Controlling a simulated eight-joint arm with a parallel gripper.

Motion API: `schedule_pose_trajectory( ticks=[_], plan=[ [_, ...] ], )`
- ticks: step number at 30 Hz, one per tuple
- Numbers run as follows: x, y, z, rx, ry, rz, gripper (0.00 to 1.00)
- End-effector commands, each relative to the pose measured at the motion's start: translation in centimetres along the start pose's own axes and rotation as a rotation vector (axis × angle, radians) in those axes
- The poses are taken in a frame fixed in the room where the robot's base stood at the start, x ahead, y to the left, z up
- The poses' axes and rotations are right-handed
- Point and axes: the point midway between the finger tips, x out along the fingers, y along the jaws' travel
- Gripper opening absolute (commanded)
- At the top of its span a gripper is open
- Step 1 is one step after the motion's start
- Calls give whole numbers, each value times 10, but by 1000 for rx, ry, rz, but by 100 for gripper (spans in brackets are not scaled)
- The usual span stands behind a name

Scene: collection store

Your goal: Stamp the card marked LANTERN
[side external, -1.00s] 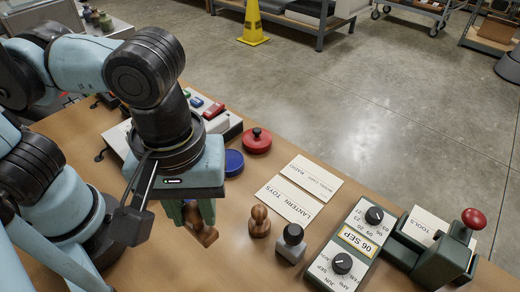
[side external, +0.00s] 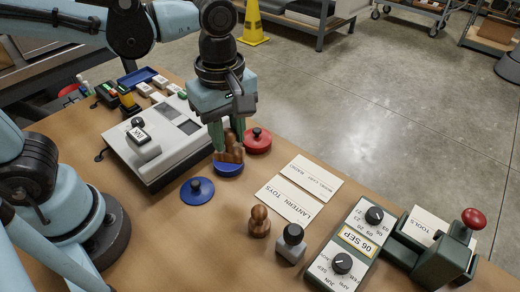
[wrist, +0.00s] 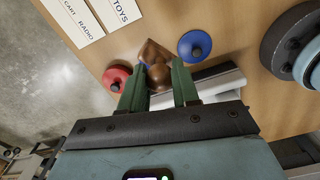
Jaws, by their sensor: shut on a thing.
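My gripper (side external: 229,130) is shut on a brown wooden stamp (side external: 228,148), also in the wrist view (wrist: 155,62). The stamp is upright over the open blue ink pad (side external: 228,169); I cannot tell whether it touches the ink. The pad's knobbed blue lid (side external: 197,190) lies apart on the table, to the left. The white card (side external: 290,205) with LANTERN and TOYS printed on it lies flat, right of the pad. Beside it lies another card (side external: 312,178) reading RADIO and, less clearly, MODEL CART.
A red knobbed pad (side external: 257,141) stands close right of my gripper. A second wooden stamp (side external: 259,222), a black-topped stamp (side external: 291,243), a date unit (side external: 352,243) reading 06 SEP and a green press (side external: 444,250) with a TOOLS card stand nearer. A grey machine (side external: 165,140) is left.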

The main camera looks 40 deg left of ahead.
Motion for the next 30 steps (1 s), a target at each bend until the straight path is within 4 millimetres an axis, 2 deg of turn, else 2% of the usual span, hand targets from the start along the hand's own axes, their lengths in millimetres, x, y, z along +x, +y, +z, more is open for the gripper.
schedule_pose_trajectory(
  ticks=[1,3,9,17,30],
  plan=[
    [2,8,-15,-54,0,0,11],
    [4,15,-30,-108,1,0,11],
    [8,24,-58,-201,1,0,11],
    [18,27,-64,-219,1,0,11],
    [59,26,-64,-217,1,1,11]
  ],
)
